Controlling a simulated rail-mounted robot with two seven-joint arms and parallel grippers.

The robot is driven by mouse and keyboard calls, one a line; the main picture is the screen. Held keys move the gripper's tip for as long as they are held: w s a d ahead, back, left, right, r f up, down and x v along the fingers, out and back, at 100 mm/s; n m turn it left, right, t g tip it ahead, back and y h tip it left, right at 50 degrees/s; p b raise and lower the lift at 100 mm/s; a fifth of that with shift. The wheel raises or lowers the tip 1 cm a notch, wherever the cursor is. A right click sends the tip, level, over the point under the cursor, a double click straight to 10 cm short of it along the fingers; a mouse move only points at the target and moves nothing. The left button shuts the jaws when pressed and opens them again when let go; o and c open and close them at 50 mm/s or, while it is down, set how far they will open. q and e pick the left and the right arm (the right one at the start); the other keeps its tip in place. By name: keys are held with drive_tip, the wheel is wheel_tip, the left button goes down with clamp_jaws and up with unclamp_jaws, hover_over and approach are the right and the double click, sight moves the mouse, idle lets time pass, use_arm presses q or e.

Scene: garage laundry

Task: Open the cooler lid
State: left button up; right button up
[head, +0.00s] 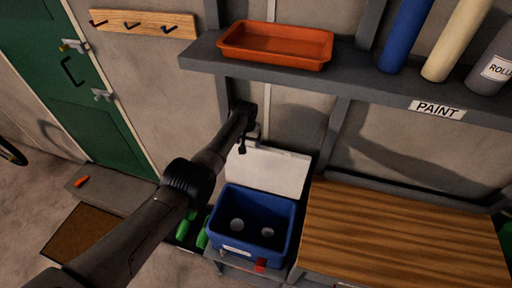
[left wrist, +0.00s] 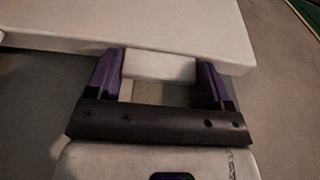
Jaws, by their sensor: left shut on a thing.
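The blue cooler (head: 244,240) stands low in front of the wall, with its inside showing and two pale round things at the bottom. Its white lid (head: 270,170) is raised and stands up at the cooler's back side. My left gripper (head: 243,147) is at the lid's upper left edge. In the left wrist view, its two purple fingers (left wrist: 160,82) are on either side of a white block at the edge of the lid (left wrist: 130,24), shut on it. My right gripper is not in view.
A shelf (head: 350,85) with an orange tray (head: 276,58) and paint rolls runs above. A wooden worktop (head: 400,240) is right of the cooler. Green bottles (head: 185,226) stand at its left. A green door (head: 85,100) is at the far left.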

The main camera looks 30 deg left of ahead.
use_arm(q)
drive_tip(key=shift+w, duration=0.15)
drive_tip(key=o, duration=1.3)
drive_tip(key=shift+r, duration=0.1)
drive_tip(key=shift+r, duration=0.2)
drive_tip(key=r, duration=0.1)
drive_tip(key=r+p, duration=0.1)
drive_tip(key=r, duration=0.1)
drive_tip(key=r+p, duration=0.1)
drive_tip(key=r, duration=0.1)
drive_tip(key=shift+s, duration=0.4)
drive_tip(key=shift+s+d+r, duration=0.1)
drive_tip(key=shift+s+r, duration=0.1)
drive_tip(key=shift+r, duration=1.15)
drive_tip(key=shift+s+d+r, duration=0.1)
drive_tip(key=shift+s+r, duration=0.1)
drive_tip(key=shift+r, duration=1.15)
drive_tip(key=shift+s+r, duration=0.2)
drive_tip(key=shift+r, duration=1.15)
